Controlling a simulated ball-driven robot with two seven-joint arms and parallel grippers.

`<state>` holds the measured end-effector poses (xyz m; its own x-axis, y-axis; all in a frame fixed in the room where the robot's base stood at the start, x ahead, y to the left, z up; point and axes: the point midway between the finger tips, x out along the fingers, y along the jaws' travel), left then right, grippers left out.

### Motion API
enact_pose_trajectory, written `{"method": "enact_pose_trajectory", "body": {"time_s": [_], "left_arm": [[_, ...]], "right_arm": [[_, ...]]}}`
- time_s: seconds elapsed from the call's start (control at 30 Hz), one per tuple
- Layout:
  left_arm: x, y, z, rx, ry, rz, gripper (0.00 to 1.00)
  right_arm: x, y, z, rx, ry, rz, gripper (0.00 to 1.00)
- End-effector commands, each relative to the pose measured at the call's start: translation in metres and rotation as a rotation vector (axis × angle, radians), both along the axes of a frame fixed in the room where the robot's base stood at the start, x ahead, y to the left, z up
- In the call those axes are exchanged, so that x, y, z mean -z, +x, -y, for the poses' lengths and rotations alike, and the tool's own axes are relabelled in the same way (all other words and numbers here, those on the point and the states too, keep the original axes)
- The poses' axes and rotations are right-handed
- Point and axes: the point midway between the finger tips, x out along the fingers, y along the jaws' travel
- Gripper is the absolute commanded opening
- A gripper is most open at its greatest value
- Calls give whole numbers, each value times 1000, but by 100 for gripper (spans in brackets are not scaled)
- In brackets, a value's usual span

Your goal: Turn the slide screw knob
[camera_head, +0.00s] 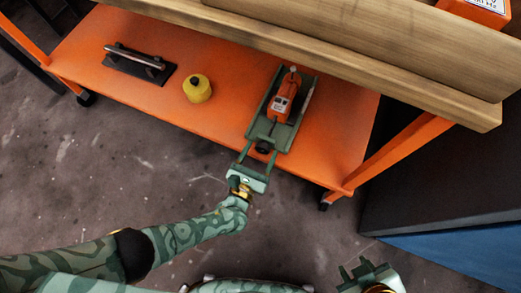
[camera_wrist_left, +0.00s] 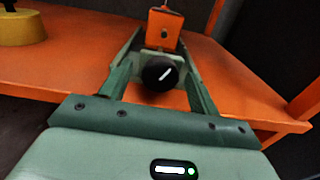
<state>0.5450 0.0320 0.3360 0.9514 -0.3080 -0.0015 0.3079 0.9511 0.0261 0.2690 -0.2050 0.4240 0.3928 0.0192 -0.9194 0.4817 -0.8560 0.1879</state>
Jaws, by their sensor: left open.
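The slide screw knob (camera_wrist_left: 160,74) is black and round with a white line on its face. It sits at the front end of a green slide device (camera_head: 273,131) on the orange shelf. In the head view the knob (camera_head: 263,147) is small and dark. My left gripper (camera_head: 260,153) is open at the shelf's front edge, its fingers on either side of the knob. In the left wrist view the fingers (camera_wrist_left: 155,88) flank the knob with gaps showing. My right gripper (camera_head: 362,270) is at the bottom right, away from the shelf; its fingers look apart and empty.
An orange box-like unit (camera_head: 281,105) is mounted on the slide device. A yellow round object (camera_head: 197,88) and a black plate with a handle (camera_head: 139,63) stand left on the orange shelf (camera_head: 215,45). A wooden top (camera_head: 290,42) overhangs it. A blue-sided dark cabinet (camera_head: 450,255) stands right.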

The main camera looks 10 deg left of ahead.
Motion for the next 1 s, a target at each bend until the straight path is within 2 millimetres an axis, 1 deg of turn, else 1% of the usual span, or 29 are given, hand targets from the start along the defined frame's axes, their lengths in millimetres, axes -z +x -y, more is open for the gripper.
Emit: {"method": "enact_pose_trajectory", "body": {"time_s": [0.1, 0.3, 0.33, 0.37, 0.4, 0.47, 0.5, 0.77, 1.0], "left_arm": [[0, 4, 2, 1, 0, -1, 62], [0, 4, 2, 1, 0, 0, 62], [0, 4, 2, 1, 0, 0, 59], [0, 4, 2, 1, 0, 0, 50], [0, 4, 2, 1, 0, 0, 39], [0, 4, 2, 1, 0, 0, 23], [0, 4, 2, 1, 0, 0, 17], [0, 3, 2, 0, 16, 4, 17], [0, 4, 2, -1, 117, 39, 17]], "right_arm": [[-3, 1, -3, 6, 12, 9, 36], [-4, 1, -4, 9, 15, 11, 36], [-4, 1, -4, 8, 14, 10, 36], [-4, 1, -4, 8, 14, 9, 36], [-3, 1, -3, 8, 13, 8, 36], [-3, 1, -3, 7, 12, 8, 36], [-3, 1, -3, 7, 11, 7, 36], [-2, 3, -3, 5, 8, 9, 36], [-2, 3, -1, -1, 5, 11, 36]]}}
